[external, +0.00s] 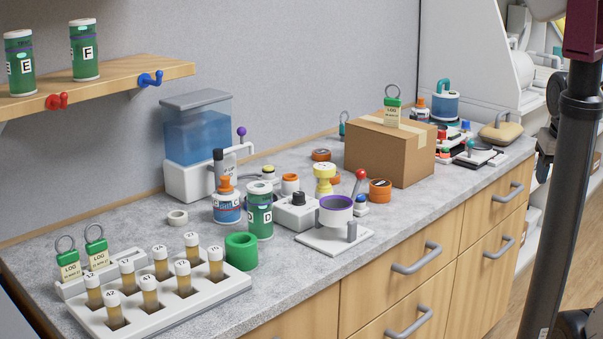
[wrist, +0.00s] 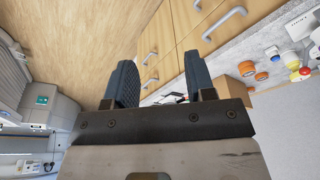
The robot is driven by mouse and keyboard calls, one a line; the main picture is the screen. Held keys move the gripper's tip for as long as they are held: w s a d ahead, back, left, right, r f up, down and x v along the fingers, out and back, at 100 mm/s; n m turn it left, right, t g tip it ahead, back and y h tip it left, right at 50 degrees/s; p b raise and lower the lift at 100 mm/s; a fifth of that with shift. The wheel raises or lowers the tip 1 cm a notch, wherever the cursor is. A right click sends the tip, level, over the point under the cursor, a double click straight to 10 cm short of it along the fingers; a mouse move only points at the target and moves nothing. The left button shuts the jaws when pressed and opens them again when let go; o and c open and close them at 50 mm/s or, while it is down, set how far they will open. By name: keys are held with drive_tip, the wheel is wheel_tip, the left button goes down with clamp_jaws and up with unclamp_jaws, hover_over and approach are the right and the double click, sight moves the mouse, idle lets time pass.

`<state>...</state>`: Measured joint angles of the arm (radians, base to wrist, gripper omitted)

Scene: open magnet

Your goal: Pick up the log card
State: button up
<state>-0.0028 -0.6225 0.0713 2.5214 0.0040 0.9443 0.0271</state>
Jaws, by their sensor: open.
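A log card (external: 392,112) with a green top and a metal ring stands upright on the cardboard box (external: 376,155). Two more log cards, one at the left (external: 70,265) and one beside it (external: 97,252), stand in a white holder at the counter's left end. I cannot make out a log card in the wrist view.
A white rack (external: 165,308) of several numbered vials fills the counter's near left. A water tank (external: 197,130), a purple-rimmed bowl (external: 336,210) and bottles crowd the middle. Drawer handles (external: 416,260) stick out in front. A shelf (external: 120,82) overhangs the left. The floor beside the drawers is clear.

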drive_tip(key=w+a+r+m+g+y, duration=0.1)
drive_tip(key=w+a+y, duration=0.1)
drive_tip(key=w+a, duration=0.6)
drive_tip(key=w+a+r+m+g+y, duration=0.1)
drive_tip(key=w+a+g+y, duration=0.15)
drive_tip(key=a, duration=0.95)
drive_tip(key=w+a+m+y, duration=0.1)
drive_tip(key=w+a, duration=0.5)
drive_tip(key=a, duration=0.4)
drive_tip(key=w+a+f+m+g+y, duration=0.1)
drive_tip(key=a+f+g, duration=0.1)
drive_tip(key=a, duration=1)
drive_tip(key=w+a+f+m+g+y, duration=0.1)
drive_tip(key=a+g, duration=0.1)
drive_tip(key=a, duration=1.1)
drive_tip(key=m+g+y, duration=0.2)
drive_tip(key=m+g, duration=0.2)
drive_tip(key=g, duration=0.1)
approach(97, 251)
drive_tip(key=a, duration=0.2)
drive_tip(key=shift+s+d, duration=0.1)
drive_tip(key=shift+s, duration=0.15)
drive_tip(key=shift+f, duration=0.1)
drive_tip(key=shift+x, duration=1.3)
